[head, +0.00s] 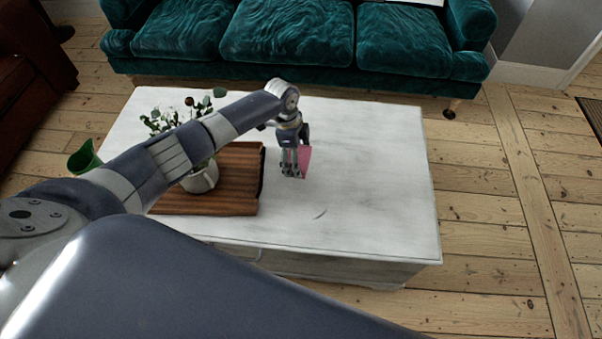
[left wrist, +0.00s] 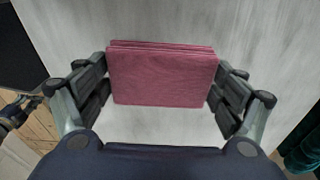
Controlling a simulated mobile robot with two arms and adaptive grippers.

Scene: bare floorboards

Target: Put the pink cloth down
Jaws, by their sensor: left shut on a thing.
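The pink cloth (head: 304,159) is a folded, squarish pad. My left gripper (head: 294,172) is shut on it and points down at the white table (head: 370,190), just right of the wooden tray. In the left wrist view the cloth (left wrist: 162,76) sits between the two fingers of the gripper (left wrist: 162,90), with its folded layers showing along the top edge. The table's pale surface lies behind it. I cannot tell whether the cloth's lower edge touches the table.
A brown wooden tray (head: 236,196) holds a white pot (head: 201,178) with a flowering plant (head: 165,122). A green container (head: 84,158) is at the left. A teal sofa (head: 300,38) stands behind the table. The table's right half is clear.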

